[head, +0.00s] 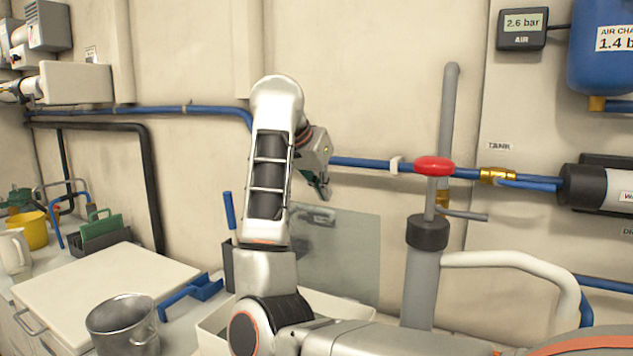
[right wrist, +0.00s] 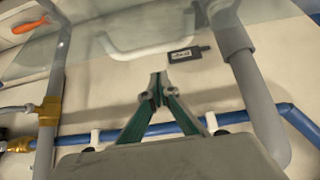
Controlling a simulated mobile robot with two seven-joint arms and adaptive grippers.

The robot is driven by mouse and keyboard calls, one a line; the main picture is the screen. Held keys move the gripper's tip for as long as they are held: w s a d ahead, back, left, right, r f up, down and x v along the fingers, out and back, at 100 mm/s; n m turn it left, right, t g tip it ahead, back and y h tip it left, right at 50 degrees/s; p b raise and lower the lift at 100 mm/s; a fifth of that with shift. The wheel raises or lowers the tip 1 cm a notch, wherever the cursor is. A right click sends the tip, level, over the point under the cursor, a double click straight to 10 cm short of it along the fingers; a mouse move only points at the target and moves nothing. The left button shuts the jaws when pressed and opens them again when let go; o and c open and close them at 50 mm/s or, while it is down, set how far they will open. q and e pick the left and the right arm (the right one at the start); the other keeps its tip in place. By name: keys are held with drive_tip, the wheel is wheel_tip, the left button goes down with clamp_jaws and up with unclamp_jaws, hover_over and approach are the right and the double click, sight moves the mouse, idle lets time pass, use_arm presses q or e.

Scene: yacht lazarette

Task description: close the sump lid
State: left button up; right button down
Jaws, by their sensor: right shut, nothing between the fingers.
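A clear, greyish panel (head: 345,258), which looks like the sump lid, stands upright near the wall behind a white open-topped box (head: 210,338). My arm hides part of the panel and box. My right gripper (head: 322,188) is above the panel's top edge, shut and empty. In the right wrist view the shut green fingers (right wrist: 158,90) point toward the clear panel (right wrist: 95,45), with a small dark tag (right wrist: 185,54) just beyond them. I cannot tell whether they touch the panel. My left gripper is not in view.
A grey pump post with a red knob (head: 434,166) stands to the right, with a white hose (head: 520,265). A blue pipe (head: 370,163) runs along the wall.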

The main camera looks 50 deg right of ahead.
drive_tip(key=a, duration=0.2)
drive_tip(key=s+a, duration=0.1)
drive_tip(key=shift+f, duration=0.35)
drive_tip(key=shift+a, duration=0.1)
